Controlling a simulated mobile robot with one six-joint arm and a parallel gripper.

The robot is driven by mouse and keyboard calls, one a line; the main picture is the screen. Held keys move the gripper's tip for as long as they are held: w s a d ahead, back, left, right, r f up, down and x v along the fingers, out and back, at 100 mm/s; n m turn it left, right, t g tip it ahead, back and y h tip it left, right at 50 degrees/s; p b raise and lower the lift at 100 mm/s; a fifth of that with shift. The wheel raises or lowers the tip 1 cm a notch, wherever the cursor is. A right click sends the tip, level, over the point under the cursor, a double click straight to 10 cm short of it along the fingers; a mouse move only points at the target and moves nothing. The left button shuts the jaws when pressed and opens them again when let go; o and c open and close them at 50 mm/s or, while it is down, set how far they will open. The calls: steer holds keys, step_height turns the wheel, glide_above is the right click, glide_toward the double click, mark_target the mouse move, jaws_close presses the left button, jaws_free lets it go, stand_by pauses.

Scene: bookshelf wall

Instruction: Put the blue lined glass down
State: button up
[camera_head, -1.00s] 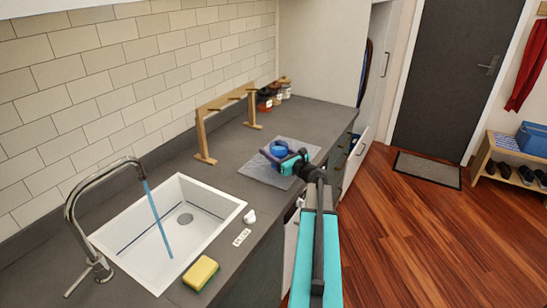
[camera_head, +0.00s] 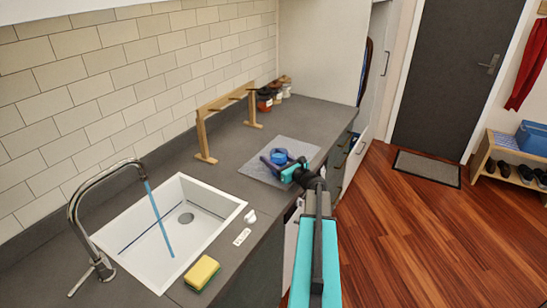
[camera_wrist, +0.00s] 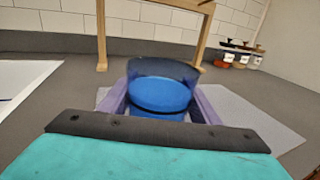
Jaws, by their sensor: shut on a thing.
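The blue lined glass (camera_wrist: 160,94) shows in the wrist view as a blue round body with a dark, see-through rim. It stands between the purple fingers of my gripper (camera_wrist: 160,104), one on each side, and the gripper is shut on it. In the head view the glass (camera_head: 279,155) is at the grey mat (camera_head: 262,174) on the counter, with my gripper (camera_head: 279,161) around it. The glass looks upright and low over or on the mat; I cannot tell whether its base touches. Its lower part is hidden behind my gripper.
A wooden rack (camera_head: 205,135) stands behind the mat along the tiled wall. Several small jars (camera_head: 268,98) are at the counter's far end. A white sink (camera_head: 150,250) with running water, a sponge (camera_head: 201,272) and small white items are nearer. Grey counter around the mat is clear.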

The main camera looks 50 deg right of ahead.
steer(key=shift+f, duration=0.1)
steer(key=o, duration=1.3)
steer(key=shift+o, duration=0.2)
steer(key=s+b, duration=0.1)
steer(key=s, duration=0.3)
steer(key=s+a+b, duration=0.1)
steer(key=s, duration=0.3)
steer(key=s+b, duration=0.1)
steer(key=s, duration=0.3)
steer(key=shift+a, duration=0.15)
